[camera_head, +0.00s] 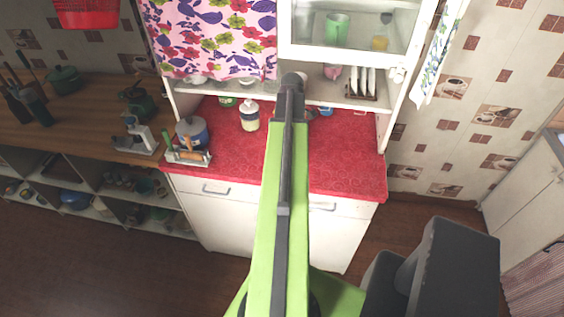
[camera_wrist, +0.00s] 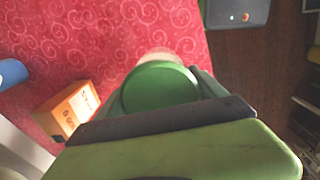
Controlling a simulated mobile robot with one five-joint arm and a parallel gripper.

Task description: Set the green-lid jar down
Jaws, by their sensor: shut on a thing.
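The green-lid jar shows in the wrist view as a round green lid (camera_wrist: 158,86) with a pale bit of its body beyond. My gripper (camera_wrist: 162,98) is shut on it, a finger on either side. The jar is over the red oilcloth counter (camera_wrist: 120,35), close to its right edge; I cannot tell whether its base touches the cloth. In the head view my arm reaches over the red counter (camera_head: 340,155) and hides the jar and most of the gripper.
In the wrist view an orange box (camera_wrist: 70,110) stands left of the jar, with a blue thing (camera_wrist: 12,72) farther left. A dark green-grey object (camera_wrist: 236,12) is at the top right.

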